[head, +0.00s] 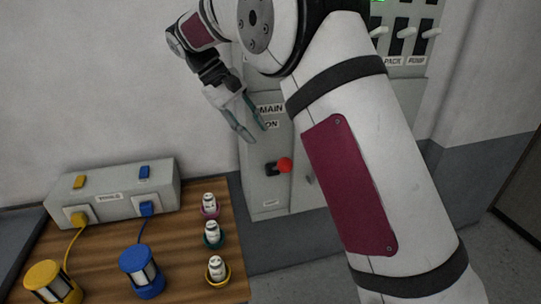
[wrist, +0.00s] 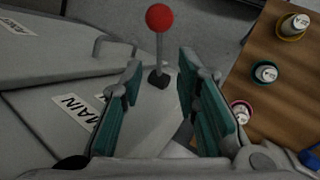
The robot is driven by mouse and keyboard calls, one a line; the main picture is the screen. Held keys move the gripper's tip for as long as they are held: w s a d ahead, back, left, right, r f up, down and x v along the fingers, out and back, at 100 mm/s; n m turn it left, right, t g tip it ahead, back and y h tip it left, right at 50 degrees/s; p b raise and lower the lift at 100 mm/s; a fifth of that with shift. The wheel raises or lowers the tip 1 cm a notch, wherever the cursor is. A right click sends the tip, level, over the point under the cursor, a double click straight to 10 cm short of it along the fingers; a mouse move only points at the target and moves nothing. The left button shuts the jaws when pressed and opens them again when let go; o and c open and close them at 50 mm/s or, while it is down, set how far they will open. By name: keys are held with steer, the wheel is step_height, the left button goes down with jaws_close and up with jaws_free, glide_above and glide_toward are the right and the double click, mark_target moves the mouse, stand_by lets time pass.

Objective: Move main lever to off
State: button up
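The main lever has a red ball knob (head: 284,165) and comes out of a dark base on the grey panel (head: 272,110) below the MAIN and ON labels. A lower label is too small to read. In the wrist view the red knob (wrist: 159,18) tops a thin metal stem rising from a black base. My gripper (head: 256,134) is open and empty, above and left of the knob. In the wrist view its teal fingers (wrist: 160,66) are spread, and the lever appears beyond and between their tips, with no contact visible.
A wooden table (head: 185,262) at left holds a grey box (head: 112,194), blue (head: 142,270) and yellow (head: 52,282) coil-like cylinders and several white pieces in coloured rings. Small switches (head: 398,44) are at upper right. A handle (wrist: 112,46) projects near the lever.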

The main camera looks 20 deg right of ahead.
mark_target(280, 167)
steer(key=x, duration=0.4)
steer(key=p+x, duration=0.1)
steer(key=x, duration=0.4)
steer(key=w+p+x, duration=0.1)
steer(key=x, duration=0.4)
steer(key=shift+w+a+f, duration=0.1)
steer(key=shift+a+f, duration=0.05)
steer(key=shift+c, duration=0.3)
jaws_close()
